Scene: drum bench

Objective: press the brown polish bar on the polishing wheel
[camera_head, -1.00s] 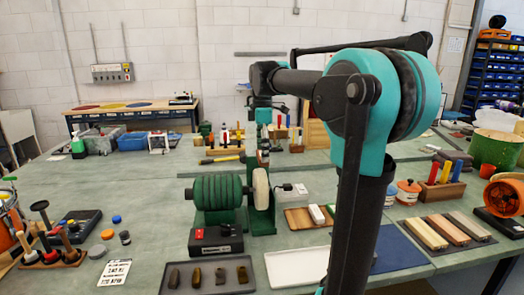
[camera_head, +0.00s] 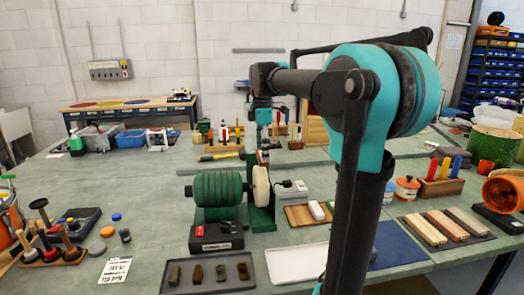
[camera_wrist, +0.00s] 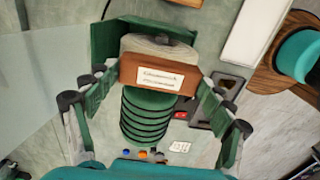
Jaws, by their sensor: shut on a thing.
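The brown polish bar (camera_wrist: 158,76) is a block with a white label, held crosswise between my fingers in the wrist view. My gripper (camera_wrist: 157,86) is shut on it, with one finger at each end. The pale polishing wheel (camera_head: 261,187) stands upright at the right end of the green ribbed motor (camera_head: 217,189). In the wrist view the wheel (camera_wrist: 160,47) shows just behind the bar. In the head view my gripper (camera_head: 263,155) is small and just above the wheel. I cannot tell whether the bar touches the wheel.
A black switch box (camera_head: 216,238) sits in front of the motor. A dark tray (camera_head: 208,287) with several bars and a white tray (camera_head: 295,262) lie nearer. A wooden tray (camera_head: 297,216) stands right of the wheel.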

